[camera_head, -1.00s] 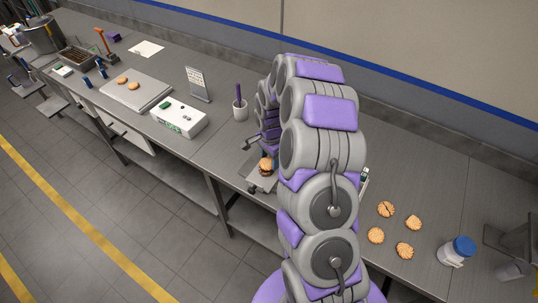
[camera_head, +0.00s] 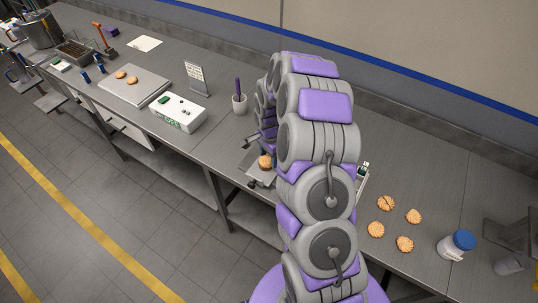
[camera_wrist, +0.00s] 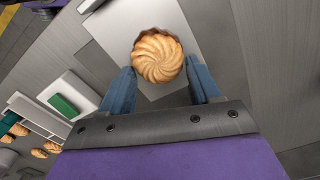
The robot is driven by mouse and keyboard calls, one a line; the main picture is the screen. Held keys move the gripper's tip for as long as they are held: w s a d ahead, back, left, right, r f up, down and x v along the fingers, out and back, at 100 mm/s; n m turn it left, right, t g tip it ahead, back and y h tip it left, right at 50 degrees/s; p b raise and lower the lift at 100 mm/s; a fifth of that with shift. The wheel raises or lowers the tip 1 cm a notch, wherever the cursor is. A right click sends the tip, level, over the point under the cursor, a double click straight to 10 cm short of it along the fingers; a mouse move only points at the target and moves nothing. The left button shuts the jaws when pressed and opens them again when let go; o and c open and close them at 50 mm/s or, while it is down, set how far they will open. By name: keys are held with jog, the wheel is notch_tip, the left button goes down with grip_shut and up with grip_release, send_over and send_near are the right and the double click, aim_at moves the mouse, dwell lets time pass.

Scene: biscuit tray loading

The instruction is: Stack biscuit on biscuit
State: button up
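A golden swirled biscuit (camera_wrist: 158,56) lies on a pale grey plate (camera_wrist: 110,22) in the wrist view. A dark edge shows under its upper right rim; what lies beneath is mostly hidden. My gripper (camera_wrist: 160,72) is open, with its two blue fingers apart on either side of the biscuit's near edge and small gaps showing. In the head view this biscuit (camera_head: 265,162) sits on the plate just left of my arm, which hides most of the gripper. Several loose biscuits (camera_head: 386,203) lie on the table at the right.
A cup with a purple item (camera_head: 239,104) stands near the plate. A blue-lidded jar (camera_head: 456,246) is at the right. Bare table lies between.

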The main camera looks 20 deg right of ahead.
jog(key=shift+o, duration=0.2)
jog(key=shift+a, duration=0.1)
jog(key=shift+r, duration=0.15)
jog(key=shift+r+p, duration=0.45)
jog(key=shift+r, duration=1.65)
jog(key=shift+o, duration=0.5)
jog(key=o, duration=0.5)
jog(key=shift+c, duration=0.2)
